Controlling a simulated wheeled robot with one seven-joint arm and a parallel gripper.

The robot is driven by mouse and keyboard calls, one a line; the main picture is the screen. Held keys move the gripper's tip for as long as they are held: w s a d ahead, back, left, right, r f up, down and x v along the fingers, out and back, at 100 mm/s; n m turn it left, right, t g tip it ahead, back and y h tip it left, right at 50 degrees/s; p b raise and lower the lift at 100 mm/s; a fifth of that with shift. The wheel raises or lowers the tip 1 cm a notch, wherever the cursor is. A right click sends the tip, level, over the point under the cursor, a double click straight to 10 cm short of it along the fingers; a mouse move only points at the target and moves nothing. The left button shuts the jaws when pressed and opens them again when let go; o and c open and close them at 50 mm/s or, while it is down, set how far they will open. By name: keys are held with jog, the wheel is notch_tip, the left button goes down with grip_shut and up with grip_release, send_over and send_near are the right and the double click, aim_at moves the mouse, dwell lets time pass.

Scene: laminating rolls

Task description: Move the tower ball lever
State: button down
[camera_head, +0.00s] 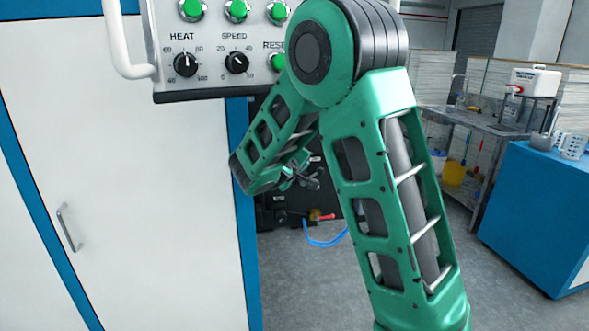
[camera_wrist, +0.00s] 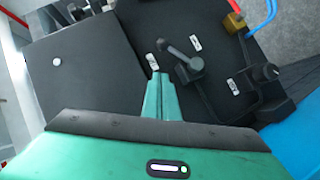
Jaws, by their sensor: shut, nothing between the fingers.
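A dark lever (camera_wrist: 183,57) with a rounded knob at its upper-left end and a thicker hub at its lower right shows in the wrist view on a black panel (camera_wrist: 100,82). I take it for the ball lever. Small white labels, too small to read, sit around it. My gripper (camera_wrist: 161,78) is shut with nothing in it. In the wrist view its fingertips are just below and left of the lever; whether they touch it cannot be told. In the head view my gripper (camera_head: 305,179) is small, in front of the dark machine, and the lever cannot be made out.
A brass fitting (camera_wrist: 234,22) with blue and red parts is at the upper right of the wrist view. A control box (camera_head: 215,45) with green buttons and dials hangs over a white cabinet (camera_head: 130,200). A blue cabinet (camera_head: 535,215) stands at right; grey floor lies between.

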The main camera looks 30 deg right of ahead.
aim_at(312, 176)
jog(key=shift+w+d+f, duration=0.1)
jog(key=shift+d+f, duration=0.35)
jog(key=shift+d, duration=0.25)
jog(key=shift+w+d+f, duration=0.1)
jog(key=shift+d+f, duration=0.3)
jog(key=shift+d, duration=0.35)
jog(key=shift+w+d+f, duration=0.1)
jog(key=shift+d+f, duration=0.35)
jog(key=shift+d, duration=0.25)
jog(key=shift+a, duration=0.25)
jog(key=shift+d, duration=0.1)
